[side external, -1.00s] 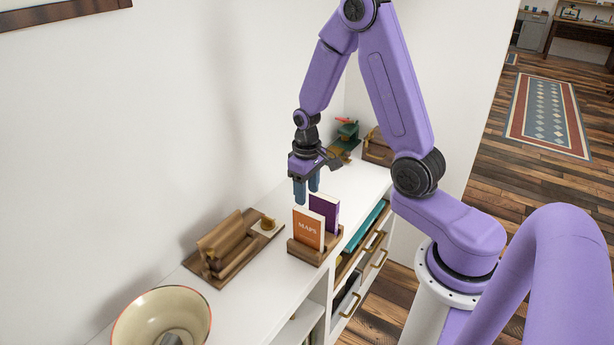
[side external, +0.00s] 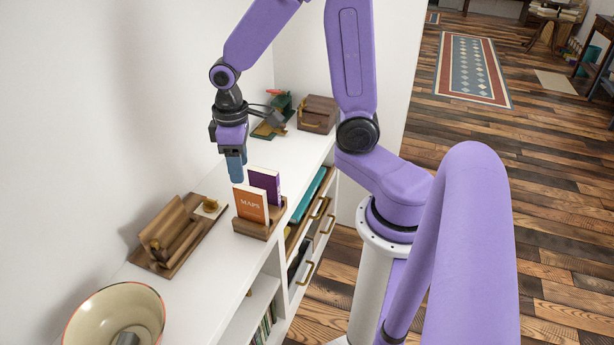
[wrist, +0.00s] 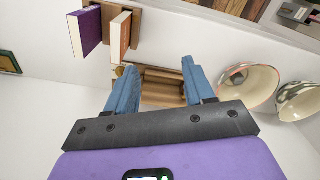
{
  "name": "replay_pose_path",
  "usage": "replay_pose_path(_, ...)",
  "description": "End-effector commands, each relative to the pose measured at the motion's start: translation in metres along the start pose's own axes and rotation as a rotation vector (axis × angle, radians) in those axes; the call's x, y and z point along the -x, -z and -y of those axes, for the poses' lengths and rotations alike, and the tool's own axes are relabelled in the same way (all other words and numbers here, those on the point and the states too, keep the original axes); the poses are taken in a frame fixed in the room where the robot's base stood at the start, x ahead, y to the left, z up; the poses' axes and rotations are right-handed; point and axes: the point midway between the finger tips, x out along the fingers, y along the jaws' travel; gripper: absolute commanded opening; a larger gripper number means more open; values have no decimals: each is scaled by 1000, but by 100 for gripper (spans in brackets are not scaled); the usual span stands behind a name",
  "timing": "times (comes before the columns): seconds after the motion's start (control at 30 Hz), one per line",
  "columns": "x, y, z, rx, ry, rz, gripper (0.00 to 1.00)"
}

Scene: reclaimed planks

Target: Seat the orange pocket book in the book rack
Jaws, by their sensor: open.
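The orange pocket book (side external: 252,206), marked MAPS, stands nearly upright in the wooden book rack (side external: 260,230). Its lower edge is hidden behind the rack's front. A purple book (side external: 265,184) stands behind it in the same rack. My gripper (side external: 236,169) is open and empty, above and to the left of the orange book, apart from it. In the wrist view my open fingers (wrist: 158,72) have nothing between them. The orange book (wrist: 120,36) and the rack (wrist: 135,30) show there beyond the left finger, with the purple book (wrist: 87,32) further left.
A wooden holder (side external: 178,234) lies to the left of the rack on the white shelf top (side external: 205,262). A cream bowl (side external: 115,318) stands at the near left. A wooden box (side external: 317,113) and a green object (side external: 276,112) sit at the far end.

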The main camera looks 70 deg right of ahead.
Motion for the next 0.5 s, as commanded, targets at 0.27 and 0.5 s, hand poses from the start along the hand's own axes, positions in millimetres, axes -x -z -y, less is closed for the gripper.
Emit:
replay_pose_path(0.27, 22, -37, 54, 246, 4, -11, 53)
replay_pose_path(0.5, 37, -82, 90, 452, 10, -15, 53)
